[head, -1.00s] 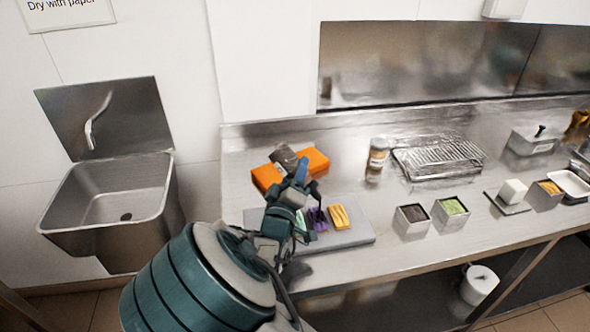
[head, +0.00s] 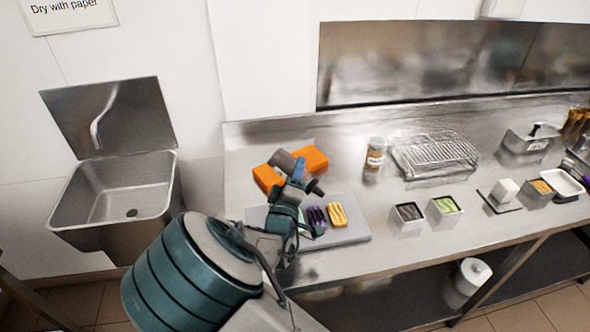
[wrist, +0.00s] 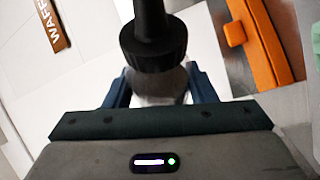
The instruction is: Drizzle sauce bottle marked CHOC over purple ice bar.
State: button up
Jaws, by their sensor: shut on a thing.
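My gripper (head: 297,174) is shut on a sauce bottle. The bottle (head: 281,160) is strongly tilted, with its dark nozzle end (head: 316,187) pointing down to the right. In the wrist view the black cap and nozzle (wrist: 154,45) stick out beyond the blue fingers (wrist: 158,88). No CHOC marking is readable. The purple ice bar (head: 317,216) lies on a grey board (head: 352,234), below the nozzle and apart from it. Dark stripes show on the bar; whether they are sauce or ridges I cannot tell. My arm hides part of the board.
A yellow bar (head: 338,215) lies right beside the purple one. An orange box (head: 312,158) stands behind my gripper. A jar (head: 375,154), a wire rack (head: 435,152) and tubs of dark (head: 408,212) and green topping (head: 447,205) stand to the right. A sink (head: 120,190) is left.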

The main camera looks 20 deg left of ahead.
aim_at(295, 159)
dwell(0.3)
jog(key=shift+r+n+p, duration=0.3)
jog(key=shift+n+p, duration=0.1)
jog(key=shift+p, duration=0.25)
jog(key=shift+r+n+g+p, duration=0.75)
jog(key=shift+n+p, duration=0.75)
jog(key=shift+p, duration=1.2)
jog(key=shift+r+n, duration=0.25)
jog(key=shift+n, duration=0.25)
jog(key=shift+r, duration=0.1)
notch_tip(295, 159, up, 2)
jog(key=n+g, duration=0.1)
jog(key=n, duration=0.1)
jog(key=shift+n+g, duration=0.25)
jog(key=shift+n, duration=0.15)
jog(key=shift+r+n, duration=0.4)
jog(key=shift+n, duration=0.2)
jog(key=shift+g, duration=0.3)
